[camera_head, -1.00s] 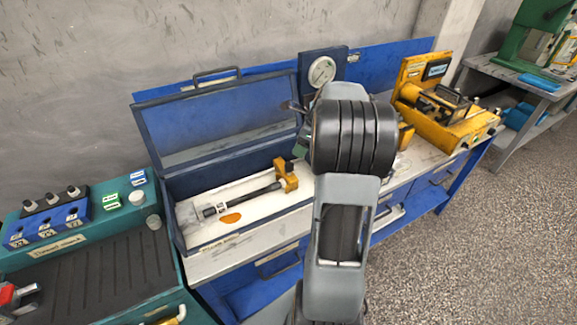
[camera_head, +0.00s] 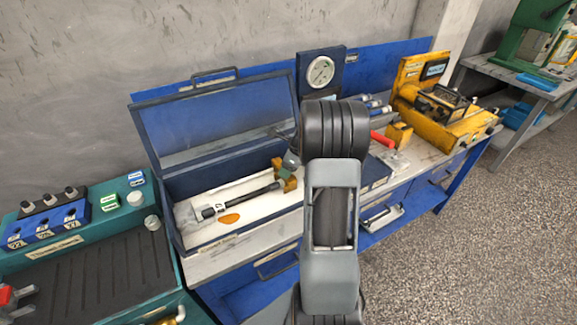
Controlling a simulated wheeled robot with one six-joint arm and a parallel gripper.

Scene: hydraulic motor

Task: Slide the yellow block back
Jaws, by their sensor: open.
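A yellow block (camera_head: 290,184) sits at the right end of a black rod (camera_head: 245,201) inside the open blue box (camera_head: 215,241). My gripper (camera_head: 284,173) shows only in part, small and grey-green, at the block and covering its middle. It is open; whether it touches the block I cannot tell. My dark wrist and grey forearm fill the foreground and hide the rest of the gripper and the box's right end. Another yellow block (camera_head: 399,134) stands on the bench to the right.
The box's lid (camera_head: 215,122) stands open at the back. A pressure gauge (camera_head: 321,71) stands behind my arm. A red-handled item (camera_head: 382,139) and a yellow machine (camera_head: 440,115) are to the right. A teal console (camera_head: 90,265) is at the left.

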